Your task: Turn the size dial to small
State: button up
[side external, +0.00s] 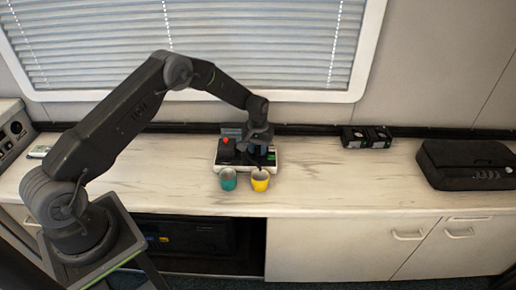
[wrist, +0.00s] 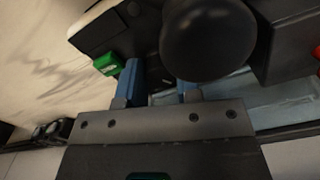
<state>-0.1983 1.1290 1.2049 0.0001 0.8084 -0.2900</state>
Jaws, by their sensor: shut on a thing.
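The machine (side external: 222,163) is a low light-and-dark box on the counter, with a red knob (side external: 226,140) on its left and a green part (side external: 272,157) on its right. My gripper (side external: 257,149) points down over the machine's right half. In the wrist view its blue fingers (wrist: 157,78) are down at the black top, shut on what seems to be the size dial, which is mostly hidden between them. A large black round knob (wrist: 208,38) partly covers the right finger. The dial's marks and setting cannot be read.
A teal cup (side external: 228,180) and a yellow cup (side external: 260,181) stand just in front of the machine. The green part (wrist: 107,65) is close beside the left finger. Black cassettes (side external: 366,137) and a black case (side external: 467,164) lie to the right, with clear counter between.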

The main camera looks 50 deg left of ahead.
aim_at(258, 148)
jog(key=m, duration=0.4)
jog(key=shift+r+m, duration=0.1)
jog(key=shift+m, duration=0.3)
dwell(0.4)
jog(key=o, duration=0.6)
jog(key=shift+o, duration=0.2)
notch_tip(258, 148, up, 14)
